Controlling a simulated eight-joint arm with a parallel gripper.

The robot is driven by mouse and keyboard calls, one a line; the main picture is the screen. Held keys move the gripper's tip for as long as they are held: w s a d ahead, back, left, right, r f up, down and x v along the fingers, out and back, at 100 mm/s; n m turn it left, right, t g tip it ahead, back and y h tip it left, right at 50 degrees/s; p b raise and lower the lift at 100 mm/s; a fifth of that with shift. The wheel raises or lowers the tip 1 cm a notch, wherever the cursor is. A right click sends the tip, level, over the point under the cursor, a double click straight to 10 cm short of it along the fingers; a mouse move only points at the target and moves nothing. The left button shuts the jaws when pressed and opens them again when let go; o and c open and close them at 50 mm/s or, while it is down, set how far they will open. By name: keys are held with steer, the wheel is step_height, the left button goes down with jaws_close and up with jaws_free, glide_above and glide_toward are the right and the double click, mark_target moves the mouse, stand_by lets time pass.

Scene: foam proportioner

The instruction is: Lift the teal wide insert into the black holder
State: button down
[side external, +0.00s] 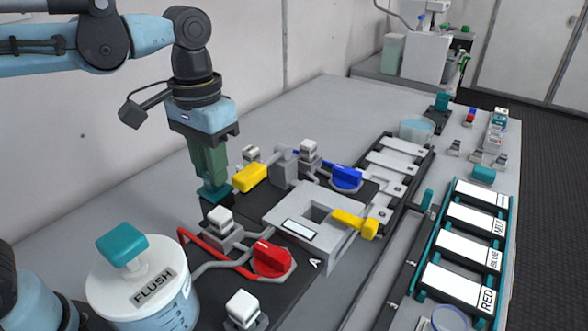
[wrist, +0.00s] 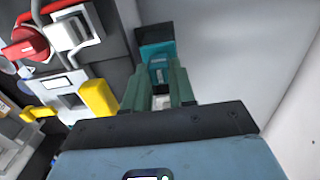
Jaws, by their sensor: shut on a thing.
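In the side external view, the teal wide insert (side external: 214,195) is at the tips of my gripper (side external: 212,184). My gripper points straight down, with its green fingers shut on the insert. In the wrist view, the insert (wrist: 158,52) shows between and beyond the fingertips (wrist: 158,82). A black block that looks like the black holder (side external: 219,214) is directly below the insert in the side external view. The insert's lower edge is close to it or touching; I cannot tell whether it is inside. A dark part also shows at the insert's far end in the wrist view.
A red knob (side external: 271,259), a yellow knob (side external: 250,177) and a blue knob (side external: 346,178) stand on the dark panel close to my gripper. A white FLUSH container (side external: 140,283) with a teal handle stands at the front left. The bench behind my gripper is clear.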

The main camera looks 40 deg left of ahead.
steer(key=shift+f, duration=0.15)
steer(key=shift+c, duration=2.3)
jaws_free()
steer(key=shift+r, duration=4)
steer(key=shift+f, duration=0.15)
step_height(320, 180, down, 8)
steer(key=shift+r, duration=0.3)
